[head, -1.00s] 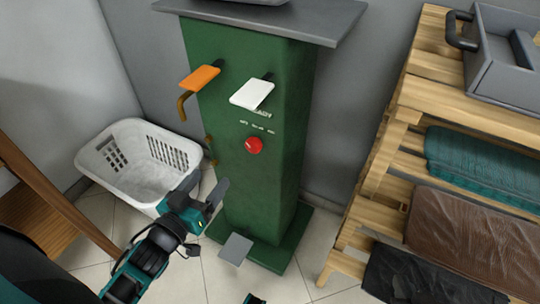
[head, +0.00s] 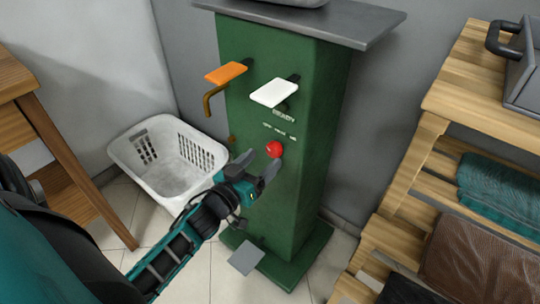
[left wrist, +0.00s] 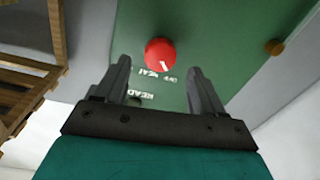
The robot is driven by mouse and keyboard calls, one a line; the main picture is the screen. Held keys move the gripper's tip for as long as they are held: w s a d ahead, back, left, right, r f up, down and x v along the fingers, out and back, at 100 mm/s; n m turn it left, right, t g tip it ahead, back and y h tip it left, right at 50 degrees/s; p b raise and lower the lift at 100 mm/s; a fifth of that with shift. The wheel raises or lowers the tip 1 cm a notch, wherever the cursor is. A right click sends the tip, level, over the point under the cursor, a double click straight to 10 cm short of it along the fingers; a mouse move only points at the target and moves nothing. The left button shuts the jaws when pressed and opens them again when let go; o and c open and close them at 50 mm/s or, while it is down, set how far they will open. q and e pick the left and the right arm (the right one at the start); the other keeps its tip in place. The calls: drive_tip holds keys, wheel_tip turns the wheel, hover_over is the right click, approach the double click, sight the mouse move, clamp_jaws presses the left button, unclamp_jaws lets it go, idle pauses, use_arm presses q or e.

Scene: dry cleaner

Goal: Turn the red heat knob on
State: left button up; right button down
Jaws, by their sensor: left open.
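The red heat knob (head: 274,149) is on the front of the green machine (head: 270,200), below a row of small white labels. In the left wrist view the round red knob (left wrist: 160,54) shows a white pointer mark beside the lettering, and it lies just beyond and between the fingertips. My left gripper (head: 258,168) is open, with its fingers just below and left of the knob in the head view. In the left wrist view the open fingers (left wrist: 161,70) have nothing between them. My right gripper is not seen.
Above the knob are an orange lever (head: 226,73) and a white lever (head: 274,92). A grey pedal (head: 246,257) is at the machine's foot. A white laundry basket (head: 165,165) stands left. A wooden rack (head: 440,120) with folded cloth stands right.

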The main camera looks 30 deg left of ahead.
sight(271, 152)
use_arm(q)
drive_tip(key=shift+w+b, duration=0.3)
drive_tip(key=shift+w, duration=1.85)
drive_tip(key=c, duration=1)
